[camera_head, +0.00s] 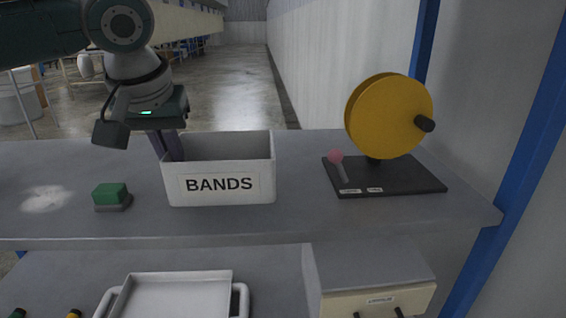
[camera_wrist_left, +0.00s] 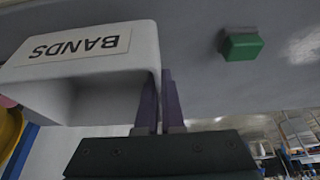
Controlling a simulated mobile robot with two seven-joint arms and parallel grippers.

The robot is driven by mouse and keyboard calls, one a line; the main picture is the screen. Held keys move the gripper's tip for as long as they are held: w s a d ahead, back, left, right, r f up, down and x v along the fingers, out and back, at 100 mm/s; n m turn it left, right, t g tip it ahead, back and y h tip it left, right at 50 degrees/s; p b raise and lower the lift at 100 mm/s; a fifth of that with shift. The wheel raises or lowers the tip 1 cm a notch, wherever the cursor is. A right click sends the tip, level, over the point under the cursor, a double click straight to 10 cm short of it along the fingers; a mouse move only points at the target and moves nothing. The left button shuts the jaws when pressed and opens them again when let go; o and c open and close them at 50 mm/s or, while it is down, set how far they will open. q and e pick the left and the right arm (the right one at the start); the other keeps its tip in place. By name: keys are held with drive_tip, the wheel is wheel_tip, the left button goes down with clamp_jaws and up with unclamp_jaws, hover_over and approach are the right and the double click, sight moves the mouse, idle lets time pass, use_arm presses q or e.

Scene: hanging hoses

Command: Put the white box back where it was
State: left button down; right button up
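The white box (camera_head: 222,200) labelled BANDS stands upright on the grey upper shelf, near the middle of the head view. It also shows upside down at the upper left of the left wrist view (camera_wrist_left: 105,75). My left gripper (camera_head: 165,150) comes down from above at the box's left side. In the left wrist view its two purple fingers (camera_wrist_left: 158,102) straddle the box's side wall, one inside and one outside, closed on it. Whether the box's base touches the shelf is hard to tell. My right gripper is not in view.
A green block on a dark base (camera_head: 111,195) lies left of the box. A yellow reel on a black plate (camera_head: 400,185), with a pink-tipped peg (camera_head: 337,160), stands to the right. A white tray (camera_head: 170,280) and drawer unit (camera_head: 368,270) are below. Bare shelf lies between box and reel.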

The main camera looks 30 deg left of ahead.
use_arm(q)
drive_tip(key=shift+w+a, duration=0.2)
drive_tip(key=shift+w, duration=0.15)
wheel_tip(320, 180, down, 4)
drive_tip(key=shift+s+r, duration=0.15)
drive_tip(key=shift+r, duration=0.05)
drive_tip(key=c, duration=1)
unclamp_jaws()
drive_tip(key=shift+c, duration=0.2)
drive_tip(key=shift+r, duration=0.15)
